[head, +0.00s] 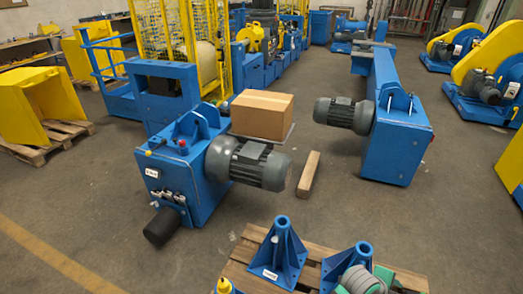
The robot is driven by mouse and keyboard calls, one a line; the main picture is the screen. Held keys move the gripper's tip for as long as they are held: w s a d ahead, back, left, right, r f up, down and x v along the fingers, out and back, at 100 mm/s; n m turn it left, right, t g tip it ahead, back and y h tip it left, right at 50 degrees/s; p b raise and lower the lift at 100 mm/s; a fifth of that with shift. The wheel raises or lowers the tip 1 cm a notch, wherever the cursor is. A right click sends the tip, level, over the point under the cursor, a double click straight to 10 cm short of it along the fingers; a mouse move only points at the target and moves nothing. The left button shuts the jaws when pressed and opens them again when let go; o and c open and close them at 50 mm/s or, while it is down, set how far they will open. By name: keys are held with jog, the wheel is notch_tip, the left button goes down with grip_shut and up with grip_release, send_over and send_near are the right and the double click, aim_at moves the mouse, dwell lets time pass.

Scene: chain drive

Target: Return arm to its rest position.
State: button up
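My arm and my gripper do not show in the head view, so its pose and opening cannot be seen. A blue machine (203,190) with a grey motor (258,165) on its right side stands left of centre. A second blue machine (398,150) with a dark motor (340,113) stands to its right. A cardboard box (262,113) sits between them, behind the first motor. Any chain drive is not distinguishable in this view.
A wooden pallet (255,250) with blue conical stands (282,250) lies at the front. A wooden beam (309,174) lies on the floor. A yellow bin (40,106) stands on a pallet at left. Open floor (460,215) lies at right, and more at front left.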

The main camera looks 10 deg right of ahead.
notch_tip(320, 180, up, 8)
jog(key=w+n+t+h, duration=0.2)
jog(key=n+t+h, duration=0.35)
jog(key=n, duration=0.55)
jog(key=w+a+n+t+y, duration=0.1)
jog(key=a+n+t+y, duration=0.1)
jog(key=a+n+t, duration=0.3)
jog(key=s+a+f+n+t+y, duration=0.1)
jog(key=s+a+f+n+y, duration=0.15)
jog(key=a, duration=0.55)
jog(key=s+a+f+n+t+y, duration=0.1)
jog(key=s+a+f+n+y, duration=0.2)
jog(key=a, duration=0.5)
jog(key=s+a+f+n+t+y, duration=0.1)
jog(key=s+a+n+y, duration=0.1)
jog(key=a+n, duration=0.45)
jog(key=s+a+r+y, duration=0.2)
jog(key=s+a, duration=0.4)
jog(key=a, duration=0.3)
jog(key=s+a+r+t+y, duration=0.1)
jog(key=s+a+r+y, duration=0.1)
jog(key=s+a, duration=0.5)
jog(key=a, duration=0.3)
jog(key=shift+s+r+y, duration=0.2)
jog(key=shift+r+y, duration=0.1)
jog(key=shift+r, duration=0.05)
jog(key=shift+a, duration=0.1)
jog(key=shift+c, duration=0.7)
